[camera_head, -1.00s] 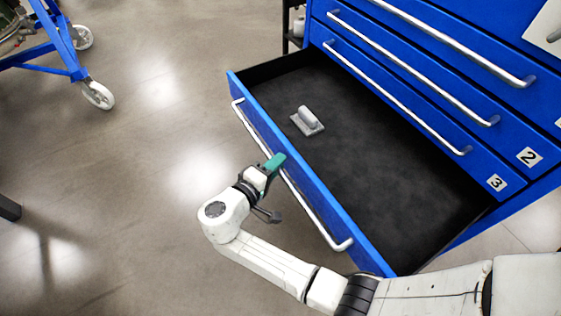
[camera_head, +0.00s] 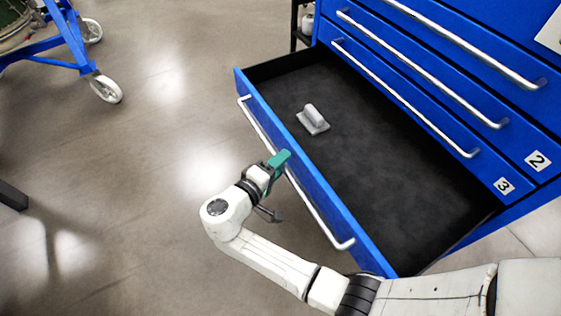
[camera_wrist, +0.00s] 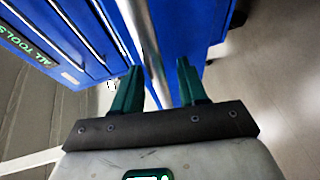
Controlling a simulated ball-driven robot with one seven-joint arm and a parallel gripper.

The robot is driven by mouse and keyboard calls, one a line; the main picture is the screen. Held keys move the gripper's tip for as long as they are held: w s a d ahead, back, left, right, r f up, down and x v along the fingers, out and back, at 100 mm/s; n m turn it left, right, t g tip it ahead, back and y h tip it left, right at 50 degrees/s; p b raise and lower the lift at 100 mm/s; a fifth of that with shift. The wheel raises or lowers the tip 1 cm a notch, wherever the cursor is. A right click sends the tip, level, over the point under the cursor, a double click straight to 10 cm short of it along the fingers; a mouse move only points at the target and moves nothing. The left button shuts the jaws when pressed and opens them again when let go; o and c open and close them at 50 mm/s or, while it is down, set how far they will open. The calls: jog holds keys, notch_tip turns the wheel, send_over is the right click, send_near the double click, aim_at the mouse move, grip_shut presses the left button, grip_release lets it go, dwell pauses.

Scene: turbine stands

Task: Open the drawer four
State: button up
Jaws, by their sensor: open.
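The blue cabinet's lowest visible drawer (camera_head: 318,185), below the one labelled 3, stands pulled far out. Its own number does not show. Its long silver handle (camera_head: 325,228) runs along the front face. My gripper (camera_head: 281,161) is at the middle of that handle in the head view. In the wrist view its two green fingertips (camera_wrist: 160,88) are apart, with the silver handle bar (camera_wrist: 143,40) running between them. I cannot tell whether either finger touches the bar. The drawer holds a grey trowel-like tool (camera_head: 313,120) on its black floor.
The drawers labelled 3 (camera_head: 503,186) and 2 (camera_head: 537,160) above are shut. A blue wheeled stand (camera_head: 80,50) is at the upper left. The grey floor (camera_head: 130,190) left of the drawer is clear.

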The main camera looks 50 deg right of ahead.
jog(key=p+v, duration=0.1)
jog(key=v, duration=0.9)
jog(key=shift+a, duration=0.15)
